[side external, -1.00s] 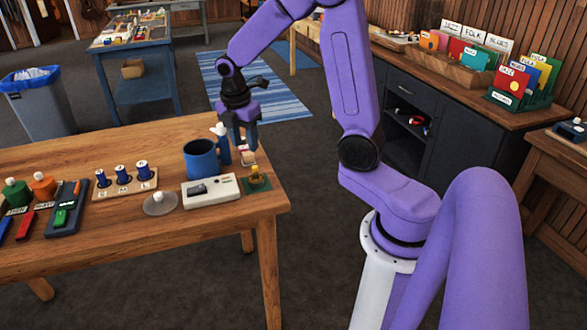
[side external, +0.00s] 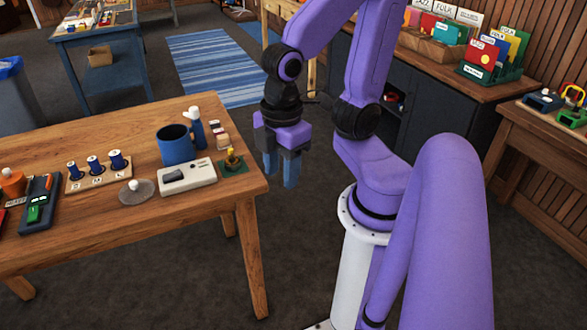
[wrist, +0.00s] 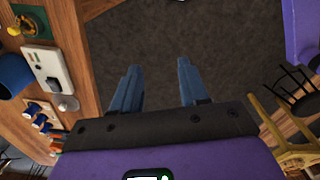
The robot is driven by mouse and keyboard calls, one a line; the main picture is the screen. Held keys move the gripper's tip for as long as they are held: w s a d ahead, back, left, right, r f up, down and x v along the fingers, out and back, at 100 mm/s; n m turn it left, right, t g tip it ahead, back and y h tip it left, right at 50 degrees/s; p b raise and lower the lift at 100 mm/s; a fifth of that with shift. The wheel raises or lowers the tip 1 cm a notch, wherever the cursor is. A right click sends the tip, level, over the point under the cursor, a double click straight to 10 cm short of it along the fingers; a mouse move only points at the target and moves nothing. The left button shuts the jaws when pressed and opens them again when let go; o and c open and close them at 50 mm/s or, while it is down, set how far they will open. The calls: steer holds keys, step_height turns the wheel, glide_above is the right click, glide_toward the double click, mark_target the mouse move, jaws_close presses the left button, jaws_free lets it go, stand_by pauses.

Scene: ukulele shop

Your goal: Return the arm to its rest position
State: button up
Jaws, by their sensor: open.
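My gripper (side external: 282,172) is on the end of my purple arm, beyond the right end of the wooden table (side external: 110,220). It hangs over the dark floor with its blue-grey fingers pointing down, apart from the table. In the wrist view the two fingers (wrist: 157,75) are spread with only floor between them. The gripper is open and empty.
Near the table's right end are a blue mug (side external: 175,148), a white device (side external: 187,178), a blue bottle (side external: 197,132) and a small item on a green mat (side external: 232,162). A dark cabinet (side external: 440,110) stands behind my arm. The floor under the gripper is clear.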

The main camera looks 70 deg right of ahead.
steer(key=shift+s+d, duration=0.1)
steer(key=shift+s, duration=1.1)
stand_by(0.5)
